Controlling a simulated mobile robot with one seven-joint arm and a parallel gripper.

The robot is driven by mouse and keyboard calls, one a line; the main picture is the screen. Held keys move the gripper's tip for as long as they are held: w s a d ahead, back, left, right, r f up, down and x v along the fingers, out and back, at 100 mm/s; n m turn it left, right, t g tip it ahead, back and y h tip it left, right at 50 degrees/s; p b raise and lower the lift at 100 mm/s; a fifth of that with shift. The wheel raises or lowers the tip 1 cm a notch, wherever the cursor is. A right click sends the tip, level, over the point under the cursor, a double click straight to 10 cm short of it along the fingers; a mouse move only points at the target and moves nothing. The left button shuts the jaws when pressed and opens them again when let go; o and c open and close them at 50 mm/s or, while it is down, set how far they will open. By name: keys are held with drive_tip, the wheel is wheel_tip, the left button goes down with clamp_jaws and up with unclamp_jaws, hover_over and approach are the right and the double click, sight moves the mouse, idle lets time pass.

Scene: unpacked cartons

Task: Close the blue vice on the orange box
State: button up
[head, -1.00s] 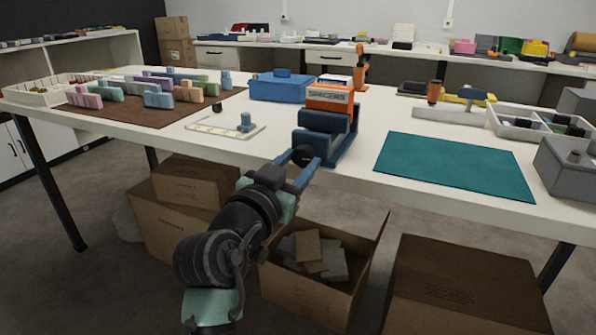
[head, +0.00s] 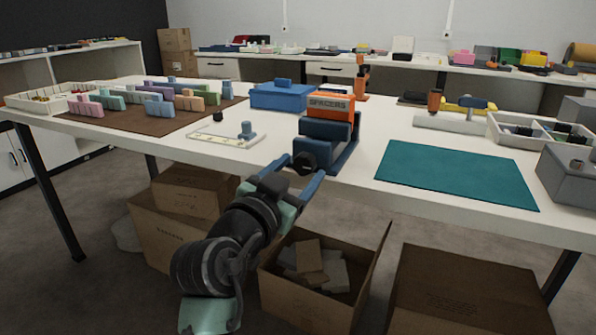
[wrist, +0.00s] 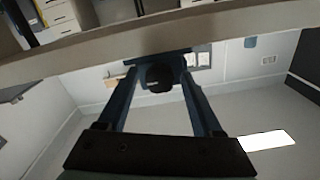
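The blue vice (head: 348,155) stands at the table's front edge. The orange box (head: 330,104), labelled SPACERS, shows upright behind its front jaw (head: 322,129). Whether a gap remains between jaws and box is hidden. A dark round knob (head: 304,163) is on the vice's front, towards me. My gripper (head: 304,168) is at the knob, just off the table edge, its blue fingers open on either side. In the wrist view my gripper (wrist: 160,75) has the knob (wrist: 159,77) between its fingertips, with a narrow gap visible on each side.
A teal mat (head: 455,174) lies right of the vice, and a blue case (head: 282,95) behind it to the left. A white tray (head: 226,134) with a small blue part is at left. Cartons, one open (head: 318,285), stand under the table. The table edge (head: 420,200) is close to my arm.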

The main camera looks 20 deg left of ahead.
drive_tip(key=shift+o, duration=0.3)
drive_tip(key=shift+s, duration=0.3)
drive_tip(key=s+p, duration=0.3)
drive_tip(key=s, duration=0.9)
drive_tip(key=shift+s+a, duration=0.2)
drive_tip(key=shift+a, duration=0.05)
